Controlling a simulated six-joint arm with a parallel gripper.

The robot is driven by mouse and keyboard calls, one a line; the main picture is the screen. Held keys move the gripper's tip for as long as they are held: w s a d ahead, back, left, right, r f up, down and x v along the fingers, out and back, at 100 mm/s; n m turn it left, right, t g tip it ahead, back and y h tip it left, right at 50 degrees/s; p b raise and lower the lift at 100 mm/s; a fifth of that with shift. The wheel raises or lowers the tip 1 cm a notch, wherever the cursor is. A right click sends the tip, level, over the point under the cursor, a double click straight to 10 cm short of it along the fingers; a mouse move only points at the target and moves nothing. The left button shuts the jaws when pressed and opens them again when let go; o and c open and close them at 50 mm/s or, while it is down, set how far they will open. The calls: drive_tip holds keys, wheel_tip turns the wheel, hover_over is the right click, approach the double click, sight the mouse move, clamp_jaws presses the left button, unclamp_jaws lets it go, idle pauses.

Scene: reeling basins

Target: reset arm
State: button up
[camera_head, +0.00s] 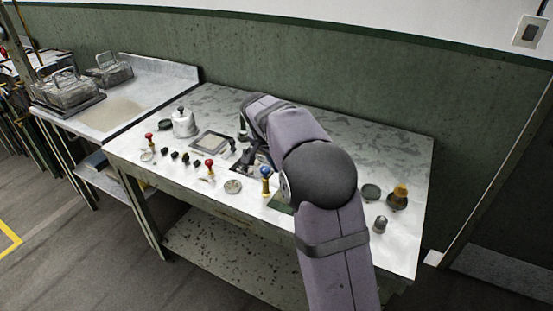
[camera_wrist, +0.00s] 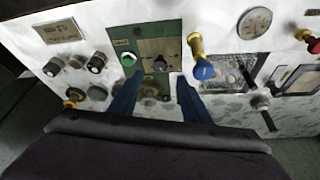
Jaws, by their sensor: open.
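Whether the fingertips touch anything cannot be told. In the head view my arm reaches up over the worktable (camera_head: 395,150) and bends down to its middle, where the fingers are hard to make out.
Blue-tipped lever (camera_wrist: 203,68) stands right of the panel; gauge (camera_wrist: 254,22) and red-knobbed lever (camera_wrist: 308,38) lie further right. Several black knobs (camera_wrist: 96,62) are left. In the head view a metal kettle-like pot (camera_head: 184,124) stands back left; the table's back right is clear.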

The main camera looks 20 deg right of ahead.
drive_tip(key=shift+s, duration=0.1)
drive_tip(key=s+a+f+n+g+y+p, duration=0.1)
drive_tip(key=s+a+n+p, duration=0.2)
drive_tip(key=s, duration=0.7)
drive_tip(key=s+a+f+n+y+p, duration=0.15)
drive_tip(key=s+n, duration=0.35)
drive_tip(key=s, duration=0.5)
drive_tip(key=s+a+f+n+g+y+p, duration=0.15)
drive_tip(key=s+a+n, duration=0.25)
drive_tip(key=s, duration=0.7)
wheel_tip(320, 180, down, 12)
drive_tip(key=b, duration=1.1)
drive_tip(key=shift+w+d+b, duration=0.15)
drive_tip(key=shift+d+b, duration=0.1)
drive_tip(key=shift+b, duration=0.15)
drive_tip(key=shift+r, duration=0.15)
